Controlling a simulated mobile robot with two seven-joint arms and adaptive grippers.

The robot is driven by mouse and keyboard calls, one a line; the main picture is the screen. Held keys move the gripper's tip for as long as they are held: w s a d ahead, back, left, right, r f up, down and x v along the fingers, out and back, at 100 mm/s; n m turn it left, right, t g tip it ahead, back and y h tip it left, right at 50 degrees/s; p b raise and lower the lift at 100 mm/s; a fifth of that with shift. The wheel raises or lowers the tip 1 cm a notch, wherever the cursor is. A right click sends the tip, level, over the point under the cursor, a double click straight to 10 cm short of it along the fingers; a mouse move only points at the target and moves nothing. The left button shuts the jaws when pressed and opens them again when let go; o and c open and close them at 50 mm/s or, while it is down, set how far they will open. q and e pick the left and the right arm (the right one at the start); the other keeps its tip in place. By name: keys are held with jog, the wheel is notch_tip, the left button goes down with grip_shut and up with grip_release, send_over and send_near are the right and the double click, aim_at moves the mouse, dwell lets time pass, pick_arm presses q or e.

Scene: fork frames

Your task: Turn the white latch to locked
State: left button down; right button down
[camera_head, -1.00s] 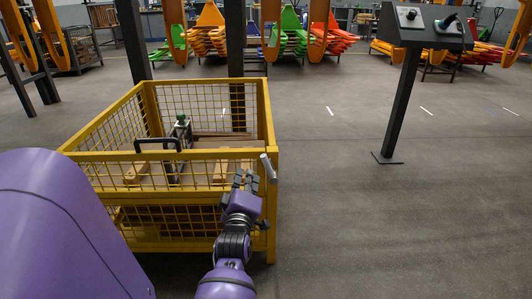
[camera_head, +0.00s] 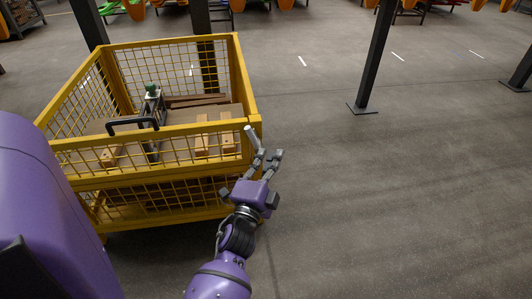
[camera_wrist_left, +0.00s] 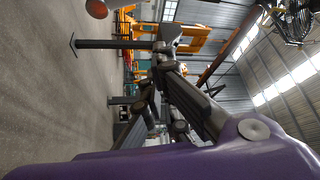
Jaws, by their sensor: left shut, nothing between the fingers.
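The latch is a pale grey-white bar (camera_head: 253,136) at the near right corner of the yellow mesh crate. It tilts, with its upper end toward the left. My left gripper (camera_head: 268,156) is just right of the latch's lower part, outside the crate. Its fingers are shut with nothing between them. They partly cover the latch's lower end, and I cannot tell whether they touch it. In the left wrist view the dark fingers (camera_wrist_left: 165,70) reach away from the purple wrist. I cannot make out the latch there. My right gripper is not in view.
The yellow crate (camera_head: 140,173) holds wooden blocks (camera_head: 201,138) and a dark metal tool with a black handle (camera_head: 132,122). A dark post (camera_head: 376,55) stands on the floor at the back right. The floor right of the crate is clear.

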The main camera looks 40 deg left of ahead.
aim_at(252, 135)
pick_arm(q)
jog(key=w+a+b, duration=0.1)
jog(key=w+a, duration=0.3)
jog(key=a, duration=0.1)
jog(key=shift+w+a, duration=0.4)
jog(key=shift+a+b, duration=0.1)
jog(key=shift+b, duration=0.2)
